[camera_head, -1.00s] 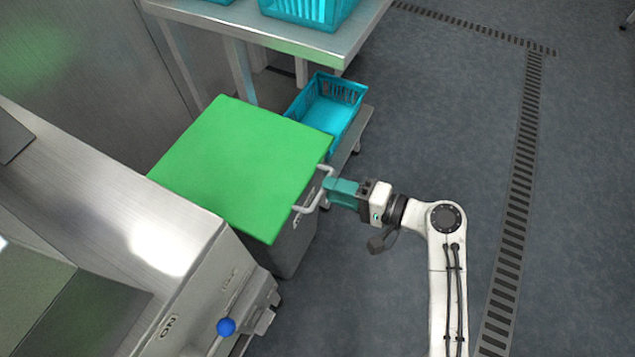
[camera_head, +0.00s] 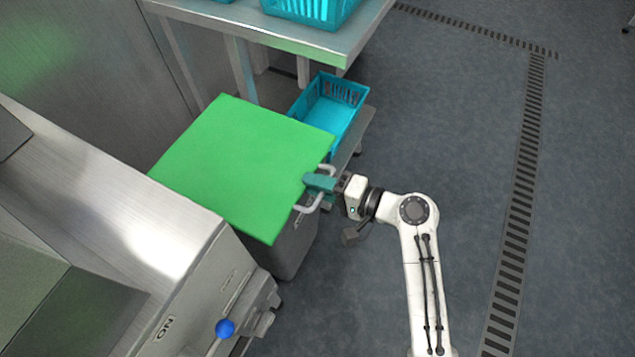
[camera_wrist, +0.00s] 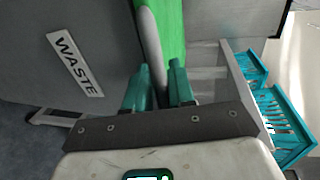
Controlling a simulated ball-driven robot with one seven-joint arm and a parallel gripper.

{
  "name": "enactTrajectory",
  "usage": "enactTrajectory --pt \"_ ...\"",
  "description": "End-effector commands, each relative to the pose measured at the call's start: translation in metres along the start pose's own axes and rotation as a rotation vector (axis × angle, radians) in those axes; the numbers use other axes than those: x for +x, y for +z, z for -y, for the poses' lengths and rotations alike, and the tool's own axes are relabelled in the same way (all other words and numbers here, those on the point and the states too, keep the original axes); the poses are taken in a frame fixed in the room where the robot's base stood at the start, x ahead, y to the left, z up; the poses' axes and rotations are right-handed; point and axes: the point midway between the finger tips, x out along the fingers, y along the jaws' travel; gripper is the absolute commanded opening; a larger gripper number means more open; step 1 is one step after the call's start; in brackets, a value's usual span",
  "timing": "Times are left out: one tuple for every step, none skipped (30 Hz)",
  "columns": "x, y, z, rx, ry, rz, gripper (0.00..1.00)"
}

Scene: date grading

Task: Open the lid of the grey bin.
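The grey bin (camera_head: 292,250) stands left of my arm, its bright green lid (camera_head: 240,165) lying flat and closed on top. A pale bar handle (camera_head: 310,206) projects from the lid's right edge. My gripper (camera_head: 308,183) is at this handle, its teal fingers reaching across it. In the wrist view, the bin's grey wall (camera_wrist: 60,30) bears a "WASTE" label, and the green lid (camera_wrist: 171,30) runs beside the handle (camera_wrist: 149,40). My gripper's two fingers (camera_wrist: 160,80) are apart, with the handle between them and a gap at the right finger. Contact is unclear.
A steel machine with a blue knob (camera_head: 225,327) stands close on the bin's near left. A steel table (camera_head: 345,45) with blue crates is behind. A blue crate (camera_head: 350,92) sits on a low cart beside the bin. The floor (camera_head: 460,130) to the right is clear.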

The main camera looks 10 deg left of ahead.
Motion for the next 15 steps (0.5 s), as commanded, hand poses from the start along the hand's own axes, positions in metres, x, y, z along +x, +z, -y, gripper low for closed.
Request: enactTrajectory --pt "0.0001 -0.0001 0.0010 -0.001 -0.002 0.000 0.07" --pt "0.0002 -0.0001 0.0011 -0.001 -0.002 0.000 0.05" --pt "0.0001 -0.0001 0.0012 -0.001 -0.002 0.000 0.01" --pt "0.0002 -0.0001 0.0012 -0.001 -0.002 0.000 0.00" --pt "0.0002 -0.0001 0.0013 -0.001 -0.002 0.000 0.00" --pt "0.0002 -0.0001 0.0014 -0.001 -0.003 0.000 0.00" --pt "0.0001 -0.0001 0.0014 -0.001 -0.003 0.000 0.00" --pt "0.0002 -0.0001 0.0015 -0.001 -0.003 0.000 0.00" --pt "0.0002 -0.0001 0.0015 -0.001 -0.003 0.000 0.00" --pt "0.0002 -0.0001 0.0016 -0.001 -0.003 0.000 0.00" --pt "0.0002 -0.0001 0.0017 0.000 -0.003 0.000 0.00" --pt "0.0002 -0.0001 0.0018 0.000 -0.004 0.000 0.00" --pt "0.0002 -0.0002 0.0019 0.000 -0.004 0.000 0.00" --pt "0.0002 -0.0001 0.0019 0.000 -0.004 0.000 0.00" --pt "0.0002 -0.0002 0.0023 0.000 -0.004 0.000 0.00"
